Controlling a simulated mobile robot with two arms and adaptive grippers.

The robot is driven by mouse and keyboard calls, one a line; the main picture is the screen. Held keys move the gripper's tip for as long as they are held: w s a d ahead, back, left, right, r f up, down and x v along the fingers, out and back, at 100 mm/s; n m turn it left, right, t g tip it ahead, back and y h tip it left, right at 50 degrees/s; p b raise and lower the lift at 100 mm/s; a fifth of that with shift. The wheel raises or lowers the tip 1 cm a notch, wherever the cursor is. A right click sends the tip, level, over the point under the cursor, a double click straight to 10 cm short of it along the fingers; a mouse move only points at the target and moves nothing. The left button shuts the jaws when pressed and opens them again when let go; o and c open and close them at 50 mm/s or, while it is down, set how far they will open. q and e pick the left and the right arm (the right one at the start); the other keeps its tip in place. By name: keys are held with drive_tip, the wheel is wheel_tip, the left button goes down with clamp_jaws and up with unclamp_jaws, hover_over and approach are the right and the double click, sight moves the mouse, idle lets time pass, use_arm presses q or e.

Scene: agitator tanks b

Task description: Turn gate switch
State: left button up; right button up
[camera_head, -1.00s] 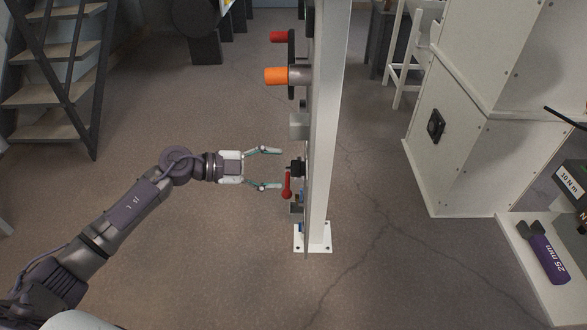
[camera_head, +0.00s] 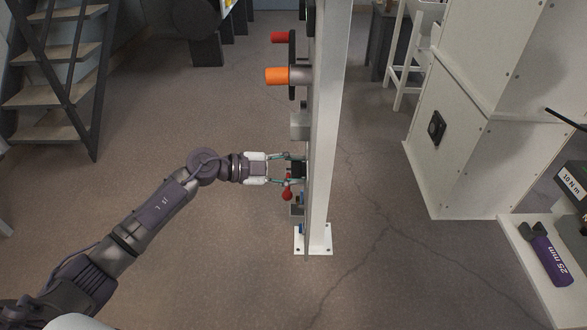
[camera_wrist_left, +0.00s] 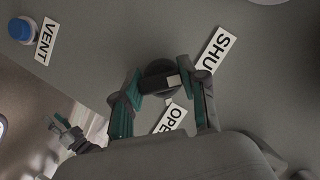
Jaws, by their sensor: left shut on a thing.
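The gate switch is a dark round knob (camera_wrist_left: 160,78) with a pale pointer mark, on the grey panel in the left wrist view. My left gripper (camera_head: 291,168) reaches the panel from the left in the head view. In the left wrist view its teal fingers (camera_wrist_left: 166,95) are closed on the knob from both sides. My right gripper is not in view.
A red-tipped lever (camera_head: 287,194) hangs just below the gripper. An orange handle (camera_head: 277,75) sticks out higher on the panel. A blue button (camera_wrist_left: 21,30) lies beside the "VENT" label (camera_wrist_left: 46,41).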

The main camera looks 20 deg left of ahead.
use_arm(q)
drive_tip(key=shift+c, duration=0.8)
